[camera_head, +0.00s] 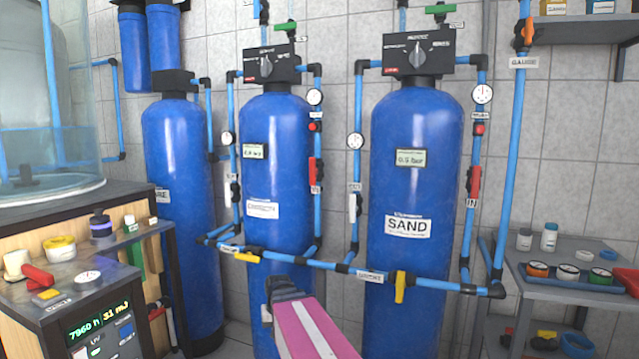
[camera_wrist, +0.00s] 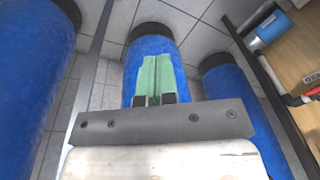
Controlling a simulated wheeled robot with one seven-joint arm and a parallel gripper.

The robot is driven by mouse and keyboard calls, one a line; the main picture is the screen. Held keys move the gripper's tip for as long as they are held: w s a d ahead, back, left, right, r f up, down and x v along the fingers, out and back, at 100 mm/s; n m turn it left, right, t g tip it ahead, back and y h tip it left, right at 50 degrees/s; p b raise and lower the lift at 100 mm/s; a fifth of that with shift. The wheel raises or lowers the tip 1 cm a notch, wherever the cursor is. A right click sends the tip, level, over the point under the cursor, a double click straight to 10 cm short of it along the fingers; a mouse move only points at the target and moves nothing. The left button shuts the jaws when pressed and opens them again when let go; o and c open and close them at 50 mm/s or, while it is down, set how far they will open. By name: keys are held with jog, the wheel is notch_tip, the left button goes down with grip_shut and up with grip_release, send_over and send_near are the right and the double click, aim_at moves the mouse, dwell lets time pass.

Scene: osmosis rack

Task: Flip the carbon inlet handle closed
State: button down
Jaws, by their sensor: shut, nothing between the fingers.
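The middle blue tank (camera_head: 275,165) bears a white label that I cannot read clearly. On the upright pipe at its right side is a red handle (camera_head: 314,173) with a small "IN" tag. The handle stands upright, in line with the pipe. My arm's pink link rises from the bottom of the head view in front of this tank, below the handle. My gripper (camera_wrist: 154,68) has pale green fingers, pressed together and empty in the wrist view. A blue tank (camera_wrist: 148,52) lies behind them. The handle is not visible in the wrist view.
The sand tank (camera_head: 415,150) stands to the right with its own red handle (camera_head: 474,181). A blue horizontal pipe (camera_head: 320,265) with yellow handles crosses low before the tanks. A control cabinet (camera_head: 90,300) stands at left, a shelf table (camera_head: 570,270) at right.

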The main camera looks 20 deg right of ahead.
jog(key=w+d+r+m+t, duration=0.1)
jog(key=w+d+r, duration=0.35)
jog(key=r, duration=0.35)
jog(key=w+d+r+m+t, duration=0.1)
jog(key=w+d+r, duration=0.2)
jog(key=d+r, duration=0.35)
jog(key=w+d+r+m+t, duration=0.1)
jog(key=w+d+r, duration=0.3)
jog(key=r, duration=0.6)
jog(key=d+r+m+t, duration=0.1)
jog(key=d+r, duration=0.3)
jog(key=r, duration=0.5)
jog(key=s+d+r+m+t, duration=0.1)
jog(key=d+r, duration=0.3)
jog(key=r, duration=0.5)
jog(key=d+r+m+t, duration=0.1)
jog(key=d+r, duration=0.3)
jog(key=r, duration=0.5)
jog(key=shift+s+d+r, duration=0.2)
jog(key=shift+d, duration=0.05)
